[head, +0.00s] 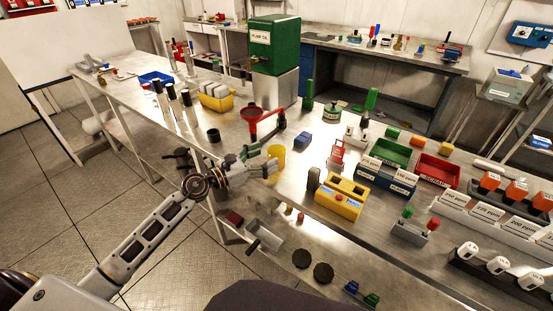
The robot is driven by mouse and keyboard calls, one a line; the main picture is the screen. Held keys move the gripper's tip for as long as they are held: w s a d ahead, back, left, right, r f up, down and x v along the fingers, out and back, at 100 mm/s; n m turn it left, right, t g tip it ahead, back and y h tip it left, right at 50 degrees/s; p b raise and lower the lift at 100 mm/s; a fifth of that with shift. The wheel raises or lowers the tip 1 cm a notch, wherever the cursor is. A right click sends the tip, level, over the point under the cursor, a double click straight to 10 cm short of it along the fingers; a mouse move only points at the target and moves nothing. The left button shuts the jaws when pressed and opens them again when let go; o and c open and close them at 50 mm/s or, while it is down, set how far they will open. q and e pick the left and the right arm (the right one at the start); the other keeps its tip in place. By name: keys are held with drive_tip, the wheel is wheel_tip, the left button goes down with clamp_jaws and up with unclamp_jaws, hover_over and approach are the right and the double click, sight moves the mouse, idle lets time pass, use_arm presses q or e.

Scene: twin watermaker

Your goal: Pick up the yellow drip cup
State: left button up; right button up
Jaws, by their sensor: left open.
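The yellow drip cup (277,155) stands near the front edge of the steel table, below a red stand (262,122). My left gripper (264,161) reaches in from the left, open, with its fingers beside the cup's near left side. The fingers overlap part of the cup in the picture. I cannot tell whether they touch it or reach around it. My right gripper is not in view.
A green pump oil tank (273,45) stands on a metal block behind. A dark cup (214,135) is to the left. A blue block (303,140) and a yellow two-button box (341,197) are to the right. Bare tabletop (235,122) lies left of the red stand.

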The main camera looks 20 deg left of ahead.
sight(269, 155)
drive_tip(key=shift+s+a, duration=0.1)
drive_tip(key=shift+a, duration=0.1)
use_arm(q)
drive_tip(key=shift+w+d, duration=0.15)
drive_tip(key=shift+w, duration=0.1)
drive_tip(key=shift+w+d, duration=0.2)
drive_tip(key=shift+w, duration=0.05)
drive_tip(key=shift+w+d, duration=0.2)
drive_tip(key=shift+w, duration=0.05)
drive_tip(key=shift+w+d, duration=0.45)
drive_tip(key=shift+w, duration=0.1)
drive_tip(key=shift+p+x, duration=0.35)
drive_tip(key=shift+x, duration=0.6)
drive_tip(key=shift+f, duration=0.1)
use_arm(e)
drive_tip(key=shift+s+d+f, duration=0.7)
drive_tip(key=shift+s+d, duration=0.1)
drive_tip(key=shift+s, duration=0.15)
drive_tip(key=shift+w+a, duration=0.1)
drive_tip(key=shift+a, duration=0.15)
